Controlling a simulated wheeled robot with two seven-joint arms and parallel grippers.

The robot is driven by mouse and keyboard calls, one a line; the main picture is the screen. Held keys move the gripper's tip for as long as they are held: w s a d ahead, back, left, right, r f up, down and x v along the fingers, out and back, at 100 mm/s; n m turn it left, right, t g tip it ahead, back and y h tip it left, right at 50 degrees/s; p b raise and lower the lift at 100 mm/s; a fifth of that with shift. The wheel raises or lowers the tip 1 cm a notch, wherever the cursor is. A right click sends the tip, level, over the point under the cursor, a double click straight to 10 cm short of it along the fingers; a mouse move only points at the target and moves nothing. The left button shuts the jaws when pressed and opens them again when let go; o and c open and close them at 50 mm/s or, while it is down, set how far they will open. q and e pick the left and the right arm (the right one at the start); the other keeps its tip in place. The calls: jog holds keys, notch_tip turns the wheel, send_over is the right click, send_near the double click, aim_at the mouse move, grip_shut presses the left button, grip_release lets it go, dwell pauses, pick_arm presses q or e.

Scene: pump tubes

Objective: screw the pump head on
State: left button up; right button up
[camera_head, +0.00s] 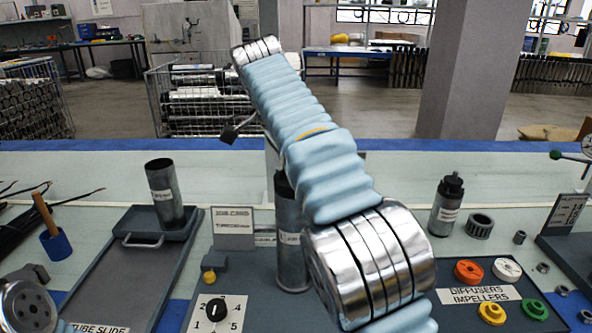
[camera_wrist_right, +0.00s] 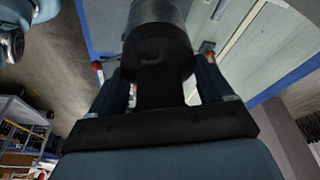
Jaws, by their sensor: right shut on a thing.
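In the right wrist view a black pump head (camera_wrist_right: 158,55) sits between the fingers of my right gripper (camera_wrist_right: 158,85), which is shut on it. A grey cylinder (camera_wrist_right: 160,11) continues straight beyond the head; the join between them is not clear. In the head view a dark grey labelled pump tube (camera_head: 290,245) stands upright behind my right arm, its upper part mostly covered. The right gripper and the held head are hidden there by that arm. My left gripper is out of view; only a silver joint of my left arm shows at the lower left.
Another grey tube (camera_head: 164,195) stands on the tube slide (camera_head: 118,262) at left. A black-topped unit (camera_head: 447,205) and a ring (camera_head: 479,227) stand at right. Coloured diffusers and impellers (camera_head: 492,313) lie at front right. A dial (camera_head: 215,310) and job card (camera_head: 233,222) are nearby.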

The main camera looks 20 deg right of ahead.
jog(key=m, duration=0.2)
jog(key=shift+m+g, duration=0.3)
jog(key=shift+g, duration=0.1)
jog(key=shift+s+r+m, duration=0.1)
jog(key=shift+m, duration=0.4)
jog(key=o, duration=0.9)
